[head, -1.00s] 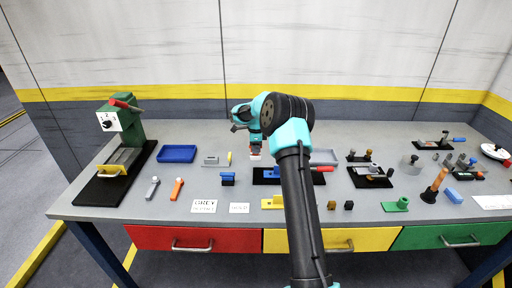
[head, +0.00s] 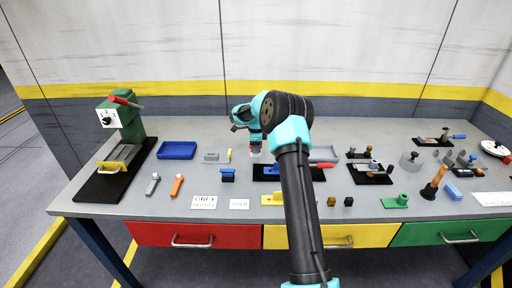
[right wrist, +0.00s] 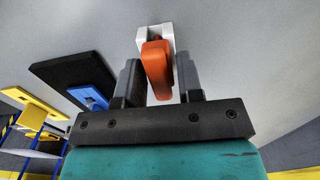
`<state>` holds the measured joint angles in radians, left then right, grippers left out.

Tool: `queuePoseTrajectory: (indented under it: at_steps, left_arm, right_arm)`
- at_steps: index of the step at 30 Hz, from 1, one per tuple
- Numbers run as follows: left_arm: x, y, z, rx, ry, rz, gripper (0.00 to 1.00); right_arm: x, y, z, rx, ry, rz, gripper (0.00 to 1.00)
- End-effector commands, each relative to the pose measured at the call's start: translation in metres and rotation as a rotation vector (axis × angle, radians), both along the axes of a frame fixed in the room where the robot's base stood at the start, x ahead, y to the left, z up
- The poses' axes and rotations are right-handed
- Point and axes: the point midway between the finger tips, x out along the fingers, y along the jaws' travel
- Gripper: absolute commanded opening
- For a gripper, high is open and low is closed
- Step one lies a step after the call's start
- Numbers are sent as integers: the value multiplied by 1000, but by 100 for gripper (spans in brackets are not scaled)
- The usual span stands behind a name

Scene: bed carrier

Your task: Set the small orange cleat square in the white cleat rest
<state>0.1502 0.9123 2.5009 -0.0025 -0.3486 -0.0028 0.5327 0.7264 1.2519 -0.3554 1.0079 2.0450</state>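The small orange cleat (right wrist: 156,68) lies between the two fingers of my right gripper (right wrist: 159,75) in the right wrist view. It looks slightly slanted. A strip of gap shows between it and the right-hand finger; the left-hand finger is very near or touching its upper end. The white cleat rest (right wrist: 167,32) shows behind the cleat's far end, with white on both sides; how deep the cleat sits in it is hidden. In the head view my right gripper (head: 255,143) points down over the rest, partly hidden by my own arm. My left gripper is out of view.
A black board with a blue fixture (head: 264,176) lies just in front of my right gripper. A blue tray (head: 177,150) and a grey block (head: 211,157) stand to the left. A yellow fixture (head: 270,199) lies near the front edge. Several small parts crowd the right side.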

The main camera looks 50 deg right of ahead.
Motion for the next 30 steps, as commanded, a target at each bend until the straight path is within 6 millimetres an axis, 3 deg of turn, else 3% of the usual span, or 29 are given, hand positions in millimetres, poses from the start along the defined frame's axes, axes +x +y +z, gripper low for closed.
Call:
queuePoseTrajectory:
  at_steps: [6, 17, 23, 30]
  left_arm:
    - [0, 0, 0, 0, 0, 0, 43]
    - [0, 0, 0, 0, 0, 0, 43]
    - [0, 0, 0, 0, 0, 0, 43]
    - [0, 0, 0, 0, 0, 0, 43]
  right_arm:
    - [0, 0, 0, 0, 0, 0, 55]
    - [0, 0, 4, 1, 1, 1, 55]
    - [1, 0, 27, -1, -2, 1, 55]
    - [1, 0, 71, -2, -3, 0, 55]
